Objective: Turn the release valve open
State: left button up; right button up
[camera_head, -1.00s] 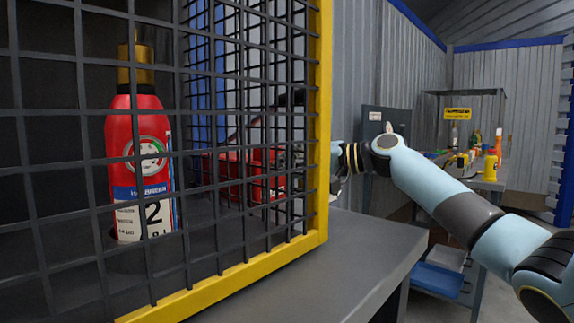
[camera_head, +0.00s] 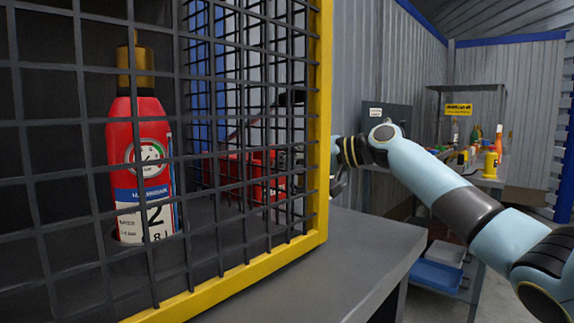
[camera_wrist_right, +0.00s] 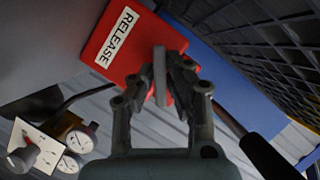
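The red release box (camera_wrist_right: 120,45) with a white RELEASE label fills the upper left of the right wrist view. A light grey flat handle (camera_wrist_right: 160,76), seen edge-on, stands in front of it; I take it as the valve handle. My right gripper (camera_wrist_right: 161,82) has its fingertips drawn in on both sides of this handle and appears shut on it. In the head view the red box (camera_head: 226,172) sits behind the cage mesh, and my right gripper is mostly hidden by mesh and the yellow post. My left gripper is not in view.
A lever with a black grip (camera_wrist_right: 268,157) lies right of my fingers. Gauges (camera_wrist_right: 82,138) show lower left. A yellow-edged mesh cage (camera_head: 319,120) fronts a red extinguisher bottle (camera_head: 140,140). A grey bench (camera_head: 365,243) lies below; a cluttered table stands behind.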

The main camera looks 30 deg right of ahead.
jog(key=o, duration=0.4)
jog(key=v, duration=1.2)
jog(key=shift+o, duration=0.2)
